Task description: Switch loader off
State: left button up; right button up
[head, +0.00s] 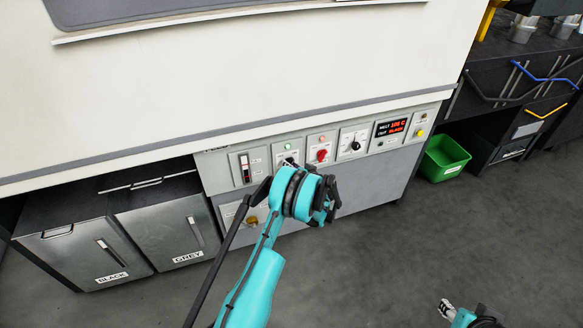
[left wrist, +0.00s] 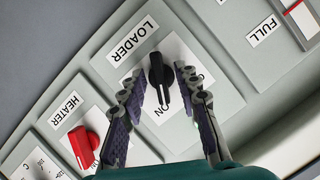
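The loader switch (left wrist: 157,72) is a black rotary knob on a plate marked LOADER in the left wrist view. Its long handle has a white line at the end, lying at the ON label. My left gripper (left wrist: 160,82) has one finger on each side of the knob. The fingers are apart, with the right one very near the knob and a gap showing on the left. In the head view the loader plate (head: 287,150) shows a green lamp, and my left gripper partly hides its knob. My right gripper (head: 446,309) is low at the right, far from the panel.
The red heater knob (left wrist: 82,146) sits beside the loader plate. The head view also shows a black dial (head: 354,145), a red-lettered display (head: 391,128) and a yellow button (head: 420,133). Bins marked BLACK (head: 75,255) and GREY (head: 165,225) stand left. A green bin (head: 443,160) stands right.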

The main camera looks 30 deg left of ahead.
pick_arm(q)
grip_shut()
jog(key=n+t+h, duration=0.1)
jog(key=n, duration=0.1)
jog(key=n+t+h, duration=0.1)
jog(key=n, duration=0.2)
jog(key=n+t+h, duration=0.1)
jog(key=n+t, duration=0.1)
jog(key=n, duration=0.1)
jog(key=shift+s+a+h, duration=0.2)
jog(key=shift+s+h, duration=0.05)
jog(key=shift+h, duration=0.15)
dwell(0.4)
dwell(0.4)
grip_release()
